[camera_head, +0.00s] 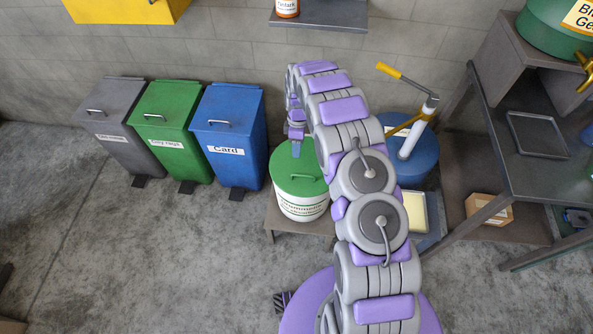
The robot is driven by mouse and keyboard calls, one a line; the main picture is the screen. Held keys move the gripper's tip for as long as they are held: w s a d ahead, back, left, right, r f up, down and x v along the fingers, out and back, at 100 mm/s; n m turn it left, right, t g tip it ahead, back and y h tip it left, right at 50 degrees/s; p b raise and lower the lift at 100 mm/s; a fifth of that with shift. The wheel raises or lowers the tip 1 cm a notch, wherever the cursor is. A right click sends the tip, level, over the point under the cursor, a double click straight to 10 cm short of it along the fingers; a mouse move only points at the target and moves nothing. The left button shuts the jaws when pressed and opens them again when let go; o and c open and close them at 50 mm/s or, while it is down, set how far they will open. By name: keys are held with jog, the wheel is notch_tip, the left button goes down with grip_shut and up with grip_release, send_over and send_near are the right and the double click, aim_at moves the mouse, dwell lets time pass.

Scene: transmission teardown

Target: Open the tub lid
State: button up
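The tub (302,208) is white with dark lettering on its front. It stands on a low brown stand, partly behind my arm. Its green lid (285,178) is on the tub, with a thin green handle (303,178) on top. My gripper (296,152) points down over the back part of the lid, behind the handle in the picture. It is small here, and I cannot tell whether it touches the lid or whether its fingers are open or shut. My arm hides the right side of the lid.
Grey (112,125), green (170,130) and blue (228,140) bins stand left of the tub. A blue drum (420,160) with a yellow-handled pump is at right. A dark workbench (540,170) stands further right. Open floor (150,260) lies in front.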

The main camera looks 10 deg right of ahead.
jog(key=b, duration=0.2)
send_over(296, 169)
jog(key=s, duration=0.4)
jog(key=f, duration=1.2)
jog(key=shift+a, duration=0.3)
jog(key=shift+c, duration=0.4)
grip_shut()
